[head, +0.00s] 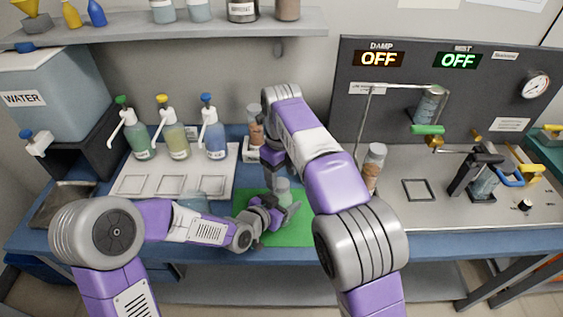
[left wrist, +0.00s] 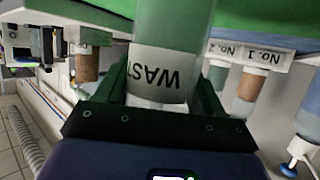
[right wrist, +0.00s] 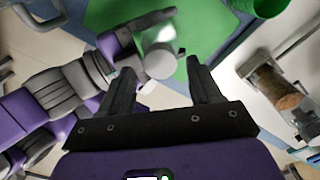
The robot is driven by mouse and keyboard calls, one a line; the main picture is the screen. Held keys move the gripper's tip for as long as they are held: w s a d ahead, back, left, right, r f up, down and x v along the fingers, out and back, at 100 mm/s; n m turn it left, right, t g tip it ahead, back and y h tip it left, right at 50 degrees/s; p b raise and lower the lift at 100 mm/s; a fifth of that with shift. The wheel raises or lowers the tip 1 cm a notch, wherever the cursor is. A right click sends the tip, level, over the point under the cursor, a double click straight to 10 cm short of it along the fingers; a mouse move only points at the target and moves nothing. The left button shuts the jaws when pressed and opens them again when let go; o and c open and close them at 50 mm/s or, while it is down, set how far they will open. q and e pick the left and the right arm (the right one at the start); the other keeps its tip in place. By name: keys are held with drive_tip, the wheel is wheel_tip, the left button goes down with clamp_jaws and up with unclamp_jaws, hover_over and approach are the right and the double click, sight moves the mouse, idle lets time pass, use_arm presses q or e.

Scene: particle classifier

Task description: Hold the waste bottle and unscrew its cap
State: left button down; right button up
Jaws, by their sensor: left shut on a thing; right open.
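The waste bottle (head: 283,187) stands over the green mat in the head view. In the left wrist view the bottle (left wrist: 165,70) is clear, with its label upside down and partly readable as "WAS". My left gripper (head: 283,212) is shut on the bottle's body from the side. My right gripper (right wrist: 160,70) is open, with its fingers pointing towards the bottle. In the right wrist view the pale cap (right wrist: 160,62) lies just beyond and between the fingertips, not gripped. My right forearm partly covers this spot in the head view.
A green mat (head: 293,232) lies under the bottle. Several pump bottles stand on a white rack (head: 228,178) at left. Sample bottles with brown contents stand near my right arm, one (head: 374,165) to its right. A machine with a dark panel (head: 450,95) stands at right.

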sight(282, 185)
drive_tip(key=shift+f, duration=1.2)
clamp_jaws()
drive_tip(key=c, duration=1.1)
unclamp_jaws()
